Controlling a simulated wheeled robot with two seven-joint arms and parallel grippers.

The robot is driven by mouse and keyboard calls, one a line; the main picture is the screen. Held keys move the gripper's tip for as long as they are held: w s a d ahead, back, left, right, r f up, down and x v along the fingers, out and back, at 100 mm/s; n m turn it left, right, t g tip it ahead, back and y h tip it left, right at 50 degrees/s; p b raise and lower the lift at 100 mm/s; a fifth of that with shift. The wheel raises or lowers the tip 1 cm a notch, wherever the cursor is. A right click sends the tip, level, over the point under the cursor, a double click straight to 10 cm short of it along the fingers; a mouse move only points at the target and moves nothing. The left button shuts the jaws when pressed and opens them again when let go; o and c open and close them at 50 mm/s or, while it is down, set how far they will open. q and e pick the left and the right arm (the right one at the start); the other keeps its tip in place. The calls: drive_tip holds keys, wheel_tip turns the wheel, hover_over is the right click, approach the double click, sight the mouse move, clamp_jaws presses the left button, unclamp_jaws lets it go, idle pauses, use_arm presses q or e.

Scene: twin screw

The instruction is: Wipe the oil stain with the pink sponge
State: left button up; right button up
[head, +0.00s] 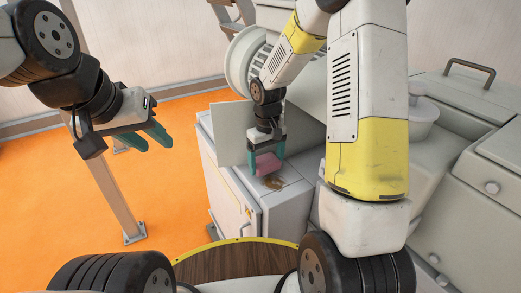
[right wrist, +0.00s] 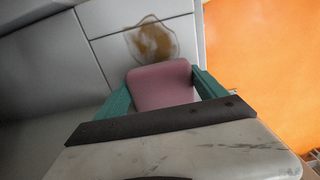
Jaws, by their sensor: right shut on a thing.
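The pink sponge (head: 267,163) is between the teal fingers of my right gripper (head: 267,170), which is shut on it. The sponge (right wrist: 161,86) also shows between both fingers in the right wrist view. The brown oil stain (head: 273,183) lies on the white cabinet top, just below and beside the sponge in the head view. In the right wrist view the stain (right wrist: 152,41) shows beyond the sponge's far edge. I cannot tell whether the sponge touches the surface. My left gripper (head: 157,138) is over the orange floor at the left, its teal fingers apart and empty.
The white cabinet (head: 231,186) has an upright panel (head: 231,133) at its back left edge. White machinery and a cabinet with a dark handle (head: 469,66) stand at the right. A grey post (head: 115,200) stands on the open orange floor (head: 180,200) at the left.

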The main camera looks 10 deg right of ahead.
sight(280, 189)
drive_tip(key=shift+f, duration=1.05)
drive_tip(key=shift+s+d, duration=0.35)
drive_tip(key=shift+s, duration=0.45)
drive_tip(key=shift+s+d, duration=0.35)
drive_tip(key=shift+s, duration=0.45)
drive_tip(key=shift+s+d+f, duration=0.1)
drive_tip(key=shift+s+d, duration=0.15)
drive_tip(key=shift+s, duration=0.35)
drive_tip(key=shift+s+d, duration=0.25)
drive_tip(key=shift+s, duration=0.35)
drive_tip(key=shift+s+d+f, duration=0.1)
drive_tip(key=shift+s+d, duration=0.1)
drive_tip(key=shift+s, duration=0.4)
drive_tip(key=shift+c, duration=1.1)
drive_tip(key=shift+s+d, duration=0.15)
drive_tip(key=shift+s, duration=0.1)
drive_tip(key=c, duration=0.5)
drive_tip(key=shift+s+d, duration=0.3)
drive_tip(key=shift+s, duration=0.5)
drive_tip(key=shift+s+d, duration=0.3)
drive_tip(key=shift+s, duration=0.45)
drive_tip(key=shift+r, duration=0.2)
